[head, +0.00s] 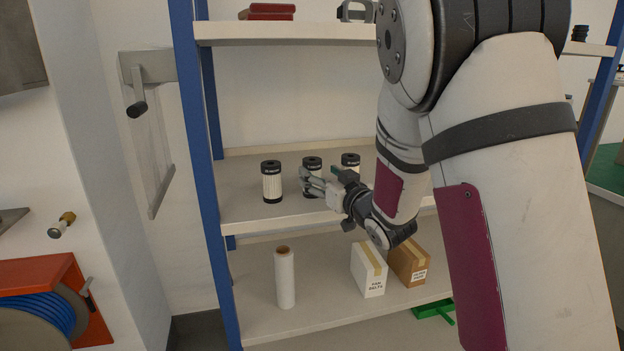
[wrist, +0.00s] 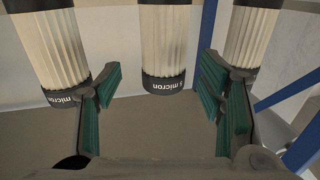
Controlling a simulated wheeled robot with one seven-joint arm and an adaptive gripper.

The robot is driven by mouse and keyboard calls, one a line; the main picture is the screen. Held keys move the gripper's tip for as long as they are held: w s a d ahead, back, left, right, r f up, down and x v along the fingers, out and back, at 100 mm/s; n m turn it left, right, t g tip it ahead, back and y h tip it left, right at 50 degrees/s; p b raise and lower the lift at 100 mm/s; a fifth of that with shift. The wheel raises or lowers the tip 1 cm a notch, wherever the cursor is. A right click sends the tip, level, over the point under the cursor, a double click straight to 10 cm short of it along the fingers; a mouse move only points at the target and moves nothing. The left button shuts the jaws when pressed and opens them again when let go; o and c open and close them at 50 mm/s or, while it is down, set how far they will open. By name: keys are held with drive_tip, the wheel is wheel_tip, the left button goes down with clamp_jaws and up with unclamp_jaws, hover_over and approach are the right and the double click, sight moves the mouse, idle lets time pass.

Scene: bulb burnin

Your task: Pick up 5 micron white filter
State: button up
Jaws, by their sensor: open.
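Three pleated cream-white filters with black end caps stand upright in a row on the middle shelf: a left one (head: 272,182), a middle one (head: 312,163) and a right one (head: 350,159). My gripper (head: 306,182) is open in front of the middle filter and hides part of it. In the wrist view, the middle filter (wrist: 164,45) stands ahead, between and beyond the open green-padded fingers (wrist: 162,88). Its cap reads "micron", with the number before it hard to read. Another filter (wrist: 48,45) is at left, also marked "micron", and a third (wrist: 250,38) at right.
The shelf (head: 245,213) is clear in front of the left filter. The lower shelf holds a white roll (head: 285,280), a white box (head: 369,270) and a brown box (head: 409,264). A blue upright (head: 197,150) borders the rack at left. My arm hides the right side.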

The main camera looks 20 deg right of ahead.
sight(317, 172)
drive_tip(key=x, duration=0.4)
drive_tip(key=shift+a, duration=0.2)
drive_tip(key=c, duration=1.3)
drive_tip(key=shift+o, duration=0.2)
drive_tip(key=shift+r, duration=0.1)
